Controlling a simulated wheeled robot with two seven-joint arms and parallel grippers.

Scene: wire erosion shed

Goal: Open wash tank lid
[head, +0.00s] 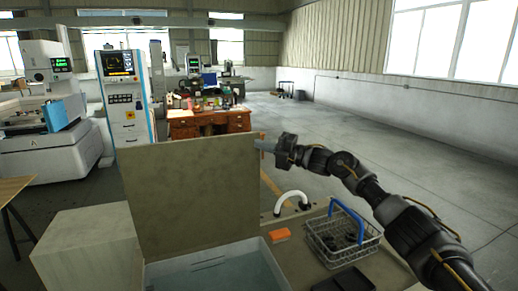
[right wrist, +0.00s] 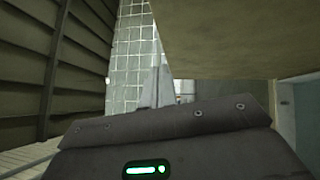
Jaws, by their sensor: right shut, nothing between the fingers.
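The wash tank lid (head: 190,195) is a large flat beige panel. It stands raised, close to upright, at the back of the open wash tank (head: 160,272), which holds pale, clear liquid. My right gripper (head: 260,144) is at the lid's upper right edge, its fingers shut and empty. Whether it touches the lid I cannot tell. In the right wrist view the shut fingers (right wrist: 155,84) point away beside the lid (right wrist: 240,40), which fills the upper right. My left gripper is not in view.
Right of the tank, a bench top holds a wire basket (head: 345,245) with a blue handle and dark parts, an orange block (head: 280,235), a white curved pipe (head: 292,198) and a dark flat tray (head: 345,280). A pale box (head: 88,250) stands left.

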